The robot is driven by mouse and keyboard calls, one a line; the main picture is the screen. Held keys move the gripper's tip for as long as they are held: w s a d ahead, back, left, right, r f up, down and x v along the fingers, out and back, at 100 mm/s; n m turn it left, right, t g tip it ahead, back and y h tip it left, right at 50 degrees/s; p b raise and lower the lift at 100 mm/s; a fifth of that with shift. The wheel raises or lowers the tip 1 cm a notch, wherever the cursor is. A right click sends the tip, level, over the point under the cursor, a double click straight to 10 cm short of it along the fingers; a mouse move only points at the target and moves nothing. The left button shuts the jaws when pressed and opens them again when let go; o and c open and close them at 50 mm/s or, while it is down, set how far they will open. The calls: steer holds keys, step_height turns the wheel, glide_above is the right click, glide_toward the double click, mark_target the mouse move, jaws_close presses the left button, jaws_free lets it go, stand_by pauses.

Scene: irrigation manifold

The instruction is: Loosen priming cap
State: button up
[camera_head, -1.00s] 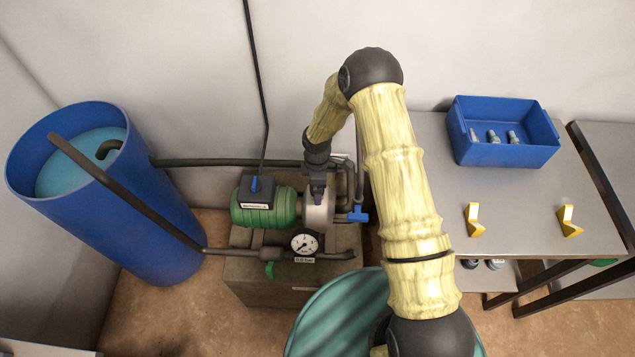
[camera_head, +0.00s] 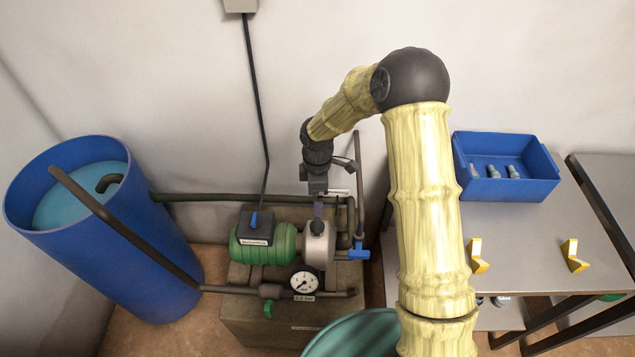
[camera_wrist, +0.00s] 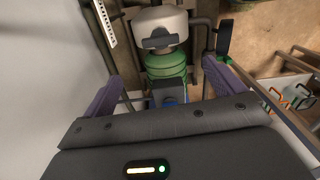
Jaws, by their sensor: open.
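The pump's pale round housing (camera_head: 319,250) sits at the front of the green motor (camera_head: 265,245). A dark cap (camera_head: 317,227) is on top of the housing. In the wrist view the dark winged cap (camera_wrist: 159,42) shows against the pale housing, beyond the finger ends. My gripper (camera_head: 318,210) points down just above the cap. Its purple fingers (camera_wrist: 160,80) are spread wide in the wrist view, with nothing between them. They look apart from the cap.
A pressure gauge (camera_head: 304,282) with a 0.0 bar label is in front, and a blue-handled valve (camera_head: 358,251) is right of the pump. Pipes lead to the blue tank (camera_head: 110,260). A blue bin (camera_head: 510,190) and yellow brackets (camera_head: 477,256) are on the grey bench (camera_head: 520,235).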

steer(key=shift+r, duration=1.9)
steer(key=s+d+r+m+t+p, duration=0.1)
steer(key=s+d+r+m, duration=0.6)
steer(key=s+m, duration=0.2)
steer(key=s+d+r+m+t+p, duration=0.1)
steer(key=s+d+r+m+p, duration=0.1)
steer(key=s+d+r+m, duration=0.5)
steer(key=s+d+m, duration=0.1)
steer(key=s+m, duration=0.1)
steer(key=s, duration=0.1)
steer(key=shift+d+t, duration=0.3)
steer(key=shift+w, duration=0.1)
steer(key=shift+s, duration=0.2)
